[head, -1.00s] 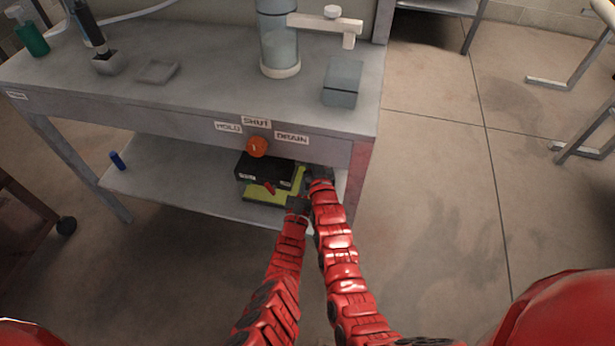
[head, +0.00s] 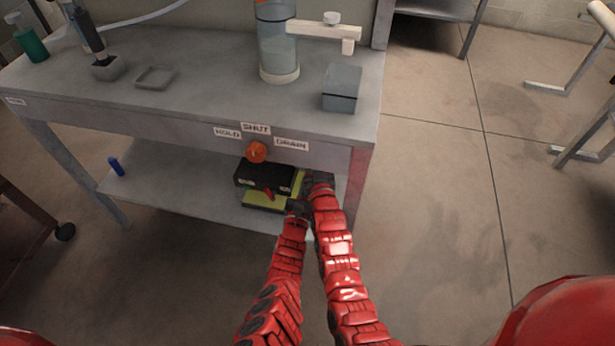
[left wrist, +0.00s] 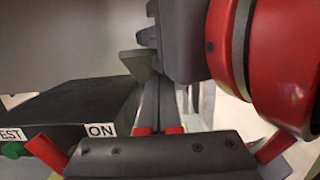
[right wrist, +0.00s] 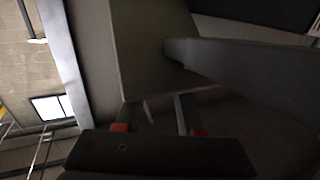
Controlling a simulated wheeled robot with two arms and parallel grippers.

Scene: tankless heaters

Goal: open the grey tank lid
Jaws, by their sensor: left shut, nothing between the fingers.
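A small blue-grey box with a flat top (head: 342,88) stands on the tabletop at the right; I cannot tell for sure that it is the tank. On the lower shelf sits a black box (head: 262,176) with white labels and a red lever; in the left wrist view its labels read ON and EST (left wrist: 75,105). A yellow-green piece (head: 262,201) lies under and beside it. My left gripper (head: 297,206) is at the box's right front, shut and empty, its fingers together in the left wrist view (left wrist: 158,105). My right gripper (head: 318,180) is close beside it, fingers apart (right wrist: 155,108).
An orange knob (head: 256,152) with HOLD, SHUT and DRAIN labels is on the table front above the black box. A clear cylinder (head: 278,55) stands on the tabletop (head: 210,100). A blue cylinder (head: 116,166) is on the lower shelf (head: 160,185).

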